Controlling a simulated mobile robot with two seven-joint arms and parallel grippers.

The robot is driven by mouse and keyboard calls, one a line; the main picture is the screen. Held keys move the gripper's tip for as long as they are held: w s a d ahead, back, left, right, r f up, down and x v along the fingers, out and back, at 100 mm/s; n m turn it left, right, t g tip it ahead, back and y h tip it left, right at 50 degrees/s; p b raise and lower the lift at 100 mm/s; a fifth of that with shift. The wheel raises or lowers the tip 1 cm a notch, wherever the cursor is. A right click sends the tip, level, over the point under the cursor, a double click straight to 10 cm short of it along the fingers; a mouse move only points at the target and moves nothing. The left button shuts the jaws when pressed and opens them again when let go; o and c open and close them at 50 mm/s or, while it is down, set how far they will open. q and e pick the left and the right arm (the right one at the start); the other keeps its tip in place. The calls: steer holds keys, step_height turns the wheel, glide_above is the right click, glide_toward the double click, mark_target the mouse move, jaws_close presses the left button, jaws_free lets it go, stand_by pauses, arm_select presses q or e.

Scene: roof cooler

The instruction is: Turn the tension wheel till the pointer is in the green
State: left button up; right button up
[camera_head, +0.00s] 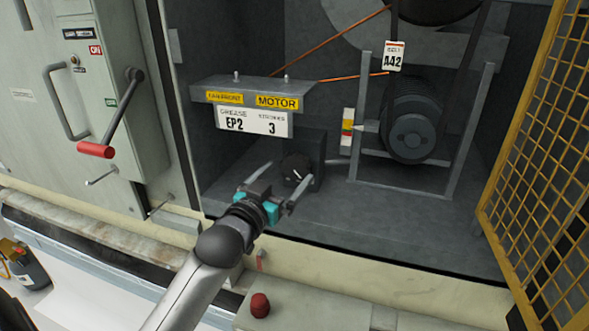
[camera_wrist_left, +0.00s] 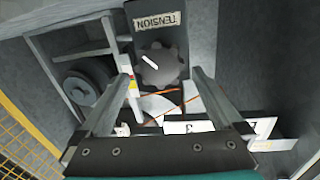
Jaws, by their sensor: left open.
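The dark, scalloped tension wheel (camera_head: 296,170) is on the box face under the MOTOR plate, with a white mark pointing up and left. It also shows in the left wrist view (camera_wrist_left: 160,68), below an upside-down TENSION label (camera_wrist_left: 160,22). My left gripper (camera_head: 287,174) is open in front of the wheel; its fingers are spread on either side of it. I cannot tell if they touch it. The coloured gauge strip (camera_head: 347,130) stands right of the wheel. A pale pointer (camera_head: 366,127) lies beside its coloured bands; the exact band is too small to tell. My right gripper is out of view.
The motor (camera_head: 412,130) with its belt stands right of the gauge in a metal frame. A shelf with a MOTOR label (camera_head: 277,101) overhangs the wheel. A yellow mesh door (camera_head: 540,130) is at the right. A red-handled lever (camera_head: 96,150) is at the left.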

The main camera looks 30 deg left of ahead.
mark_target(293, 169)
arm_select(q)
steer(key=w, duration=0.4)
steer(key=shift+a+b, duration=0.25)
steer(key=shift+b, duration=0.05)
steer(key=shift+w, duration=0.3)
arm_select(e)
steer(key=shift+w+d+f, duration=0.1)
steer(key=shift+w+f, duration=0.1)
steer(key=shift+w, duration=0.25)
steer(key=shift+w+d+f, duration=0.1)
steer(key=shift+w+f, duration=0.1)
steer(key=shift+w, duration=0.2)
